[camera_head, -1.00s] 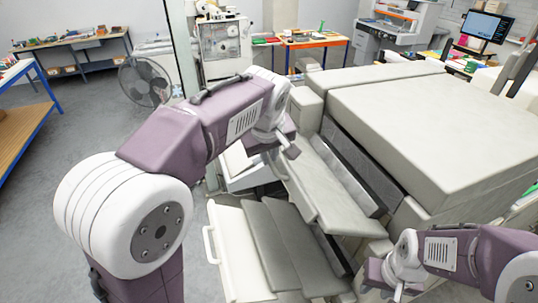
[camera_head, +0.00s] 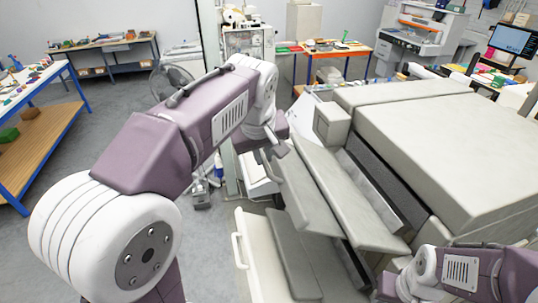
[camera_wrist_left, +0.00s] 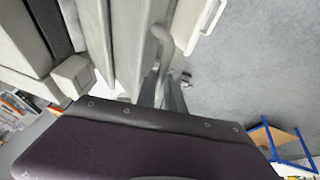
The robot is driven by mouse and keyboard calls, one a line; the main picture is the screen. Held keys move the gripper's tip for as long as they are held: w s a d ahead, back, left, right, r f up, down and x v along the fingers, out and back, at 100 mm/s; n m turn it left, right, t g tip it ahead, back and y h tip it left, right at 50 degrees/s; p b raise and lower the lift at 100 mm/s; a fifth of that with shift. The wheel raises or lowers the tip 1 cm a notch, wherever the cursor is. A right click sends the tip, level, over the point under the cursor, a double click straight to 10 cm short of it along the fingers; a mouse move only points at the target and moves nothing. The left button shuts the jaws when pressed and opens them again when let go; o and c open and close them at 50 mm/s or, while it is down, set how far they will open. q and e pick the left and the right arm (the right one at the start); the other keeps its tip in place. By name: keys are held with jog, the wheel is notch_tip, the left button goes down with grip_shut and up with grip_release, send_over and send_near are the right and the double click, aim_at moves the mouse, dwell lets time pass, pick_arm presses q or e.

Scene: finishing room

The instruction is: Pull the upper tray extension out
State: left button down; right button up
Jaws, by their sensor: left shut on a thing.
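The upper tray (camera_head: 352,200) slopes down from the side of a large pale grey machine. Its extension (camera_head: 304,190) shows as a separate panel along the tray's outer left side. My left gripper (camera_head: 275,152) is at the extension's outer edge. In the left wrist view, its fingers (camera_wrist_left: 162,92) are shut on the curved grey handle (camera_wrist_left: 163,42) of the extension. My wrist hides part of the grip. My right gripper (camera_head: 388,290) is low at the bottom right, near the machine; its fingertips are cut off by the frame.
A lower tray (camera_head: 258,262) with a white handle (camera_head: 238,250) sticks out below the upper one. A fan (camera_head: 172,78) and workbenches (camera_head: 105,45) stand farther back. Grey floor (camera_head: 150,90) is open to the left of the machine.

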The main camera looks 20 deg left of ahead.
pick_arm(q)
jog(key=shift+a+r, duration=0.15)
jog(key=shift+a, duration=0.05)
jog(key=c, duration=1.5)
grip_release()
jog(key=shift+o, duration=0.2)
jog(key=shift+s, duration=0.15)
pick_arm(e)
jog(key=shift+s+a, duration=0.2)
jog(key=shift+a, duration=0.1)
pick_arm(q)
jog(key=v, duration=0.9)
jog(key=shift+b, duration=0.45)
pick_arm(e)
jog(key=shift+f, duration=0.35)
pick_arm(q)
jog(key=shift+s+a, duration=0.1)
